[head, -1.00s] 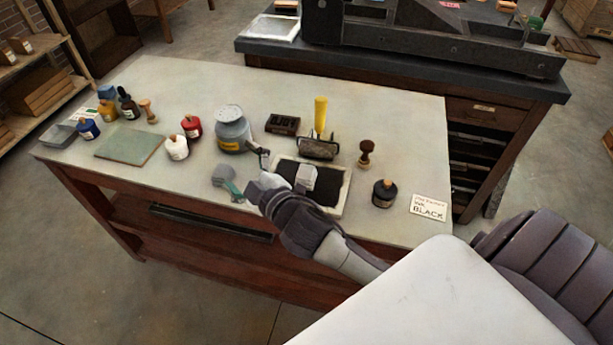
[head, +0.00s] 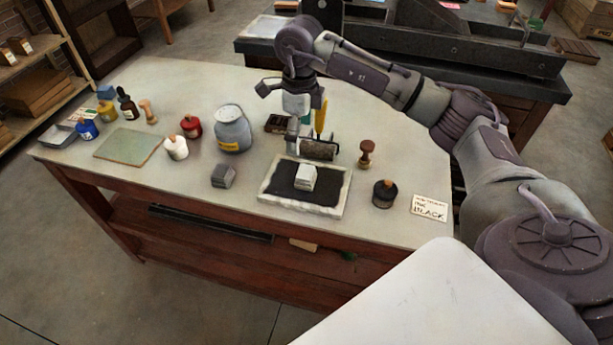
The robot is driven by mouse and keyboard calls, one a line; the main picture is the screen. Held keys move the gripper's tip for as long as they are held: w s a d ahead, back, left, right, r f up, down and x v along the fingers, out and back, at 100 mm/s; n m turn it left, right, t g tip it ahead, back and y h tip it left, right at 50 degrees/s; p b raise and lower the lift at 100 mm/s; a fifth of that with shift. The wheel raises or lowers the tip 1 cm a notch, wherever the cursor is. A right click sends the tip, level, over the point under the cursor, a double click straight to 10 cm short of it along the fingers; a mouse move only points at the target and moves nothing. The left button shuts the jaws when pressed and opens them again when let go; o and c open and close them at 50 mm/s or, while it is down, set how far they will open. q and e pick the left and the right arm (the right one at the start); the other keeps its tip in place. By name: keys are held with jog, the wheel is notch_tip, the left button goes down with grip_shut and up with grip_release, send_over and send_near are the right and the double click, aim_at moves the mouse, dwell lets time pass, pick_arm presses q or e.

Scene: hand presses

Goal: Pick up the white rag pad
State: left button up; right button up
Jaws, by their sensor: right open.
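The white rag pad (head: 306,177) appears as a small pale folded block. It sits on the black surface of a light-rimmed slab (head: 270,192) near the front of the table. My right gripper (head: 305,132) points down behind the slab, beside the roller (head: 318,149) and its yellow handle. It is open, with nothing seen held in it, and apart from the pad. Its fingertips are partly lost against the roller. My left gripper is not in view.
A grey block (head: 223,175) lies left of the slab. A grey-blue can (head: 233,130) stands behind it. A dark jar (head: 384,193), a wooden-handled stamp (head: 366,153) and a label card (head: 429,208) are at right. The table's front-left part is clear.

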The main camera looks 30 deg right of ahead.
aim_at(304, 171)
jog(key=f, duration=0.5)
jog(key=f+p, duration=0.1)
jog(key=f, duration=0.2)
jog(key=shift+d+f, duration=0.2)
jog(key=shift+d, duration=0.1)
jog(key=f+p, duration=0.1)
jog(key=f, duration=0.1)
jog(key=f+p, duration=0.1)
jog(key=f, duration=0.1)
jog(key=shift+s+d+f, duration=0.1)
jog(key=shift+s+d, duration=0.1)
jog(key=shift+f, duration=0.5)
jog(key=c, duration=1.3)
jog(key=shift+r, duration=0.15)
